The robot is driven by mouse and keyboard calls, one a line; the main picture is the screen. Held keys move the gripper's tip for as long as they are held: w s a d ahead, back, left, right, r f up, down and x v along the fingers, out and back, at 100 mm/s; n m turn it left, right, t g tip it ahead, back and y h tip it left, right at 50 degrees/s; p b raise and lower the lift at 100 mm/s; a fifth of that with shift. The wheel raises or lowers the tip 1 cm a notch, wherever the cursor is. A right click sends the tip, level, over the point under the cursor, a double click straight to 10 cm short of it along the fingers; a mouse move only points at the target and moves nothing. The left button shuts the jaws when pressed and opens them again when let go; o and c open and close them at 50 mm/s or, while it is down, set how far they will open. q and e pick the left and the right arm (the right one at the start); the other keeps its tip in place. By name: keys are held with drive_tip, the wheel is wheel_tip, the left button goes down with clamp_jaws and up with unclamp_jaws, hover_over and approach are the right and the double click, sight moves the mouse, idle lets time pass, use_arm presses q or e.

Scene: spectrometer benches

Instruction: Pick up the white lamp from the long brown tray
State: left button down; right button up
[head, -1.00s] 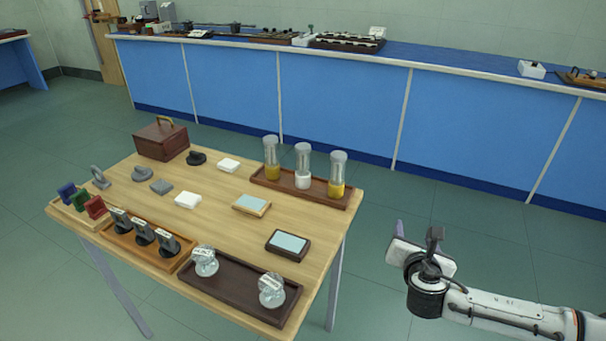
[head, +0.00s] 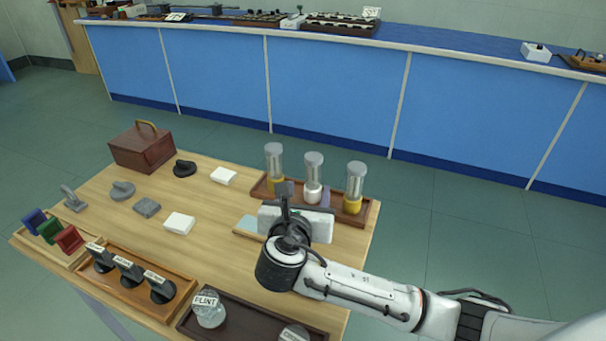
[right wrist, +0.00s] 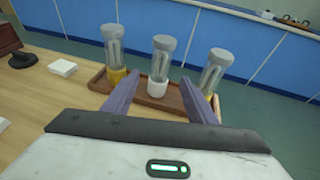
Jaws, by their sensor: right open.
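The white lamp (head: 313,168) has a clear glass cylinder with a grey cap on a white base. It stands upright in the middle of the long brown tray (head: 372,213), between two lamps with yellow bases, the left (head: 275,160) and the right (head: 355,182). My right gripper (head: 304,193) is open and empty, on the near side of the tray. In the right wrist view the white lamp (right wrist: 162,58) shows ahead, between and beyond the two fingers, with a gap to them. My left gripper is not in view.
The wooden table (head: 105,205) also holds a dark red box (head: 140,150), white blocks (head: 179,223), a wooden tray of dark stands (head: 130,272) and a dark tray with glass pieces (head: 245,313). A long blue bench (head: 330,95) runs behind, across open floor.

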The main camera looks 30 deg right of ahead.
sight(312, 177)
drive_tip(key=x, duration=0.3)
drive_tip(key=shift+s+d, duration=0.15)
drive_tip(key=shift+d, duration=0.1)
drive_tip(key=shift+w+d, duration=0.15)
drive_tip(key=shift+w, duration=0.05)
drive_tip(key=x, duration=0.4)
drive_tip(key=shift+w+r+b, duration=0.3)
drive_tip(key=shift+w+b, duration=0.05)
drive_tip(key=shift+w, duration=0.05)
drive_tip(key=shift+w+d, duration=0.15)
drive_tip(key=shift+w, duration=0.1)
drive_tip(key=c, duration=1.2)
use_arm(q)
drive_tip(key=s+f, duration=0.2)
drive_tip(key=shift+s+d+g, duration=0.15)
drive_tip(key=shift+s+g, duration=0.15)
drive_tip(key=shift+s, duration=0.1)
use_arm(e)
drive_tip(key=shift+c, duration=0.4)
